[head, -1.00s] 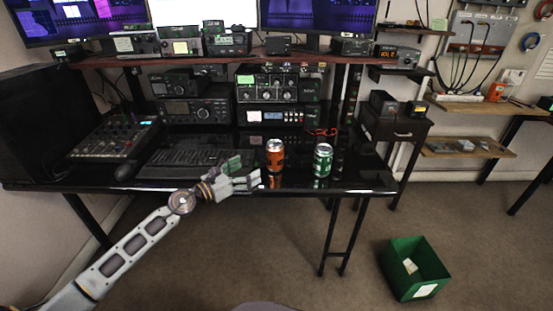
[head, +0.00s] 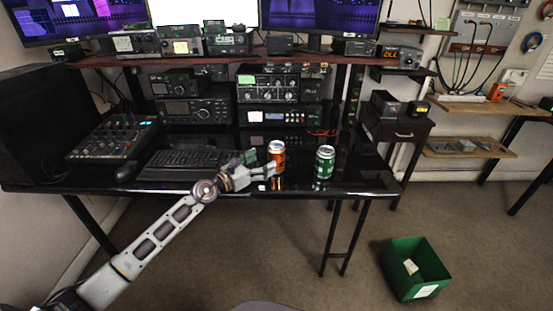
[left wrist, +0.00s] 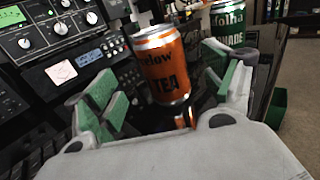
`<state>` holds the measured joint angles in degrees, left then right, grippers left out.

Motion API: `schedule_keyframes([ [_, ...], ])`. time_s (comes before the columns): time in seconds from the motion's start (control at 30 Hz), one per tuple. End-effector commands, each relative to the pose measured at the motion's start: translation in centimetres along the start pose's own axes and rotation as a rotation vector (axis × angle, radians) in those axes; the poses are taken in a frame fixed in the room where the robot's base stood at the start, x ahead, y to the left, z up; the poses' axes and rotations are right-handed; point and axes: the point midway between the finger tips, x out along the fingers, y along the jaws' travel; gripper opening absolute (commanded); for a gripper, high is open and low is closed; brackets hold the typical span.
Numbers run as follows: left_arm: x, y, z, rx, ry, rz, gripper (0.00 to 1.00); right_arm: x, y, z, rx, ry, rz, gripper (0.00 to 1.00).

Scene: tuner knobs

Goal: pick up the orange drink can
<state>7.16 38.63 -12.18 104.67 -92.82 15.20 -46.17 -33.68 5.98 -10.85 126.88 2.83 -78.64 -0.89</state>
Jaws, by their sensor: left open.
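The orange drink can (head: 277,156) stands upright on the black desk near its front edge. In the left wrist view the orange can (left wrist: 163,68), with "TEA" on its label, stands between and ahead of the spread fingers. My left gripper (head: 262,165) is open, just left of the can in the head view. Its green-padded fingers (left wrist: 165,95) show on both sides of the can in the left wrist view. I cannot tell whether a finger touches the can. My right gripper is not in view.
A green can (head: 325,162) stands just right of the orange one. A keyboard (head: 180,160) lies left on the desk (head: 365,181). Radios (head: 280,118) stand behind. A green bin (head: 415,268) is on the floor at right.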

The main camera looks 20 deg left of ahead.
Motion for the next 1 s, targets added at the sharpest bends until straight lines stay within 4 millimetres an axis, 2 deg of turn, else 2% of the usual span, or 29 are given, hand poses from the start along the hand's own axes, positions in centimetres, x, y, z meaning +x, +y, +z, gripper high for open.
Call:
schedule_keyframes([
  [0.23, 1.4, 0.0, 0.1, 0.002, -0.001, 0.000, 0.83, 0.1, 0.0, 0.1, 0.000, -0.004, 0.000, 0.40],
  [0.77, 1.8, -0.1, 0.2, 0.002, -0.001, 0.000, 0.83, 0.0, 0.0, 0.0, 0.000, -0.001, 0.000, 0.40],
  [1.0, 3.2, -0.2, 0.5, 0.001, -0.003, 0.000, 0.83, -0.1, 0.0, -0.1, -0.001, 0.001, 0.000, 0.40],
])
